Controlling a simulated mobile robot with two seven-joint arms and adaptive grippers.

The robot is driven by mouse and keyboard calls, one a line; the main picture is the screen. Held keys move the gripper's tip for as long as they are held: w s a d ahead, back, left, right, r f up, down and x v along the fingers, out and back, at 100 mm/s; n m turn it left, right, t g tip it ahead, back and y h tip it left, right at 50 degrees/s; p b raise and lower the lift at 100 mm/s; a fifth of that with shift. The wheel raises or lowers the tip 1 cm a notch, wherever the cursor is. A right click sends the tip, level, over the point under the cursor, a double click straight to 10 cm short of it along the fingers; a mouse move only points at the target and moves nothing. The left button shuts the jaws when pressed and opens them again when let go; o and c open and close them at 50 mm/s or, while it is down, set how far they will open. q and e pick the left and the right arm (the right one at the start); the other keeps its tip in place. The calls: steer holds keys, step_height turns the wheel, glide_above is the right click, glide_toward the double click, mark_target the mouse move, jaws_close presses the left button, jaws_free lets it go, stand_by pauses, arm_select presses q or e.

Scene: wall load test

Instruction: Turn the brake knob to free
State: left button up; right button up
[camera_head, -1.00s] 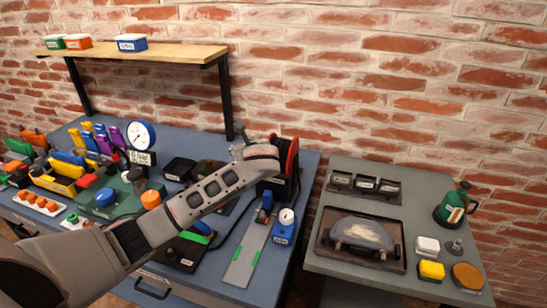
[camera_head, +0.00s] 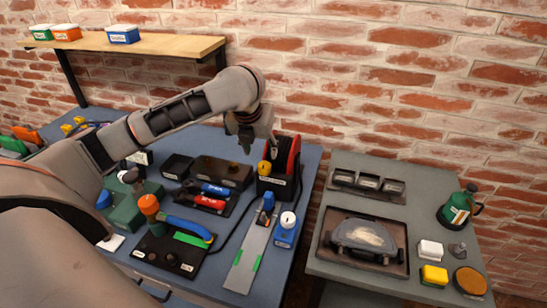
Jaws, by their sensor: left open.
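A dark box holding a red reel (camera_head: 293,157) stands near the back right of the blue bench. A small yellow knob (camera_head: 264,168) shows on the box's left side. It looks like the brake knob, but its setting is too small to read. A white label (camera_head: 279,182) is on the box's front. My left gripper (camera_head: 260,146) is open and empty, pointing down just above and behind the yellow knob. I cannot tell whether a finger touches the box. My right gripper is out of view.
Left of the reel lie a dark box (camera_head: 222,171), red and blue tools (camera_head: 208,202) and a black panel with an orange-topped post (camera_head: 149,205). A separate table (camera_head: 320,254) stands right.

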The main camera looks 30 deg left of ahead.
mark_target(264, 165)
arm_select(q)
steer(key=x, duration=0.7)
steer(key=shift+s+d+f, duration=0.15)
steer(key=shift+s+f, duration=0.1)
steer(key=shift+f, duration=0.1)
steer(key=c, duration=1.1)
